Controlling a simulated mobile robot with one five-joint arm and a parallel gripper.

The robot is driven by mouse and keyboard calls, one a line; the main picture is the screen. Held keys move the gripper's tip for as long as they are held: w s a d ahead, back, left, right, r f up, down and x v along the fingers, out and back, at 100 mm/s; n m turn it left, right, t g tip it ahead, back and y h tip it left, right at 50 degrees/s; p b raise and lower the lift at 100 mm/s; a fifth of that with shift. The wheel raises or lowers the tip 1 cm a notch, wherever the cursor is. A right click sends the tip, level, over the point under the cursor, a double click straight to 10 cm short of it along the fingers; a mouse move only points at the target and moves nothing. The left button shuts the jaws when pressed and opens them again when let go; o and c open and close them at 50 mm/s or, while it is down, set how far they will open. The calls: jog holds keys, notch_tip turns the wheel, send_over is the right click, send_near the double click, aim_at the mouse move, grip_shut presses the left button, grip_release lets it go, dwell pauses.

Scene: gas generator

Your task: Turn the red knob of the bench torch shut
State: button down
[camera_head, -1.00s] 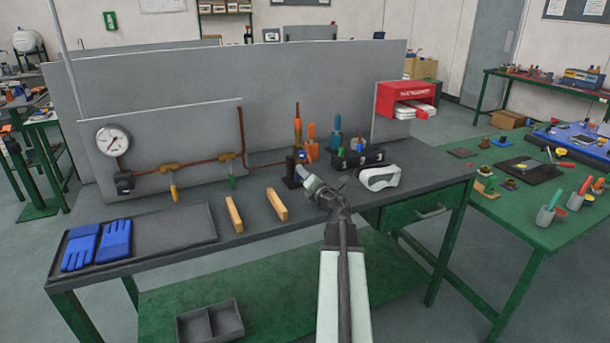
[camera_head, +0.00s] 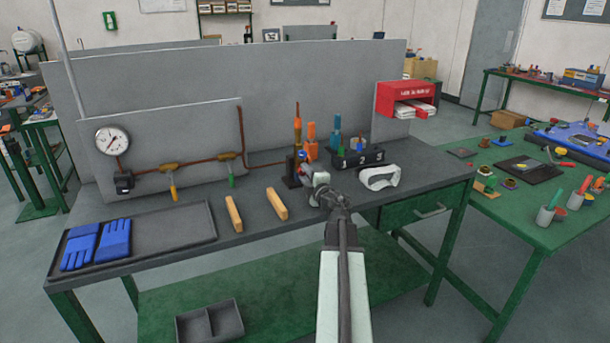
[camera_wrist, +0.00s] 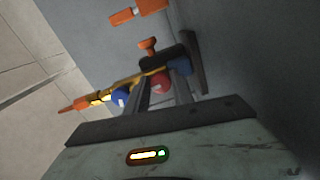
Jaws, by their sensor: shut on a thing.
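The bench torch (camera_head: 298,135) stands upright on the bench in a dark base, in front of the grey panel. In the wrist view its brass body (camera_wrist: 150,72) lies across the picture with an orange tip at the left. The red knob (camera_wrist: 161,82) sits between my two fingers in the wrist view, and my gripper (camera_wrist: 163,88) is shut on it. A blue knob (camera_wrist: 119,97) is just left of the left finger. In the head view my gripper (camera_head: 306,174) reaches the torch's lower part and mostly hides the red knob.
White goggles (camera_head: 380,178) and a dark numbered rack (camera_head: 358,158) are right of my gripper. Two wooden bars (camera_head: 277,204) and a tray (camera_head: 180,228) with blue gloves lie to the left. A pipe with a gauge (camera_head: 112,141) runs along the panel.

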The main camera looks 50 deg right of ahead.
jog(key=shift+f+m, duration=0.1)
jog(key=shift+m, duration=0.8)
jog(key=c, duration=1.1)
grip_release()
jog(key=v, duration=0.8)
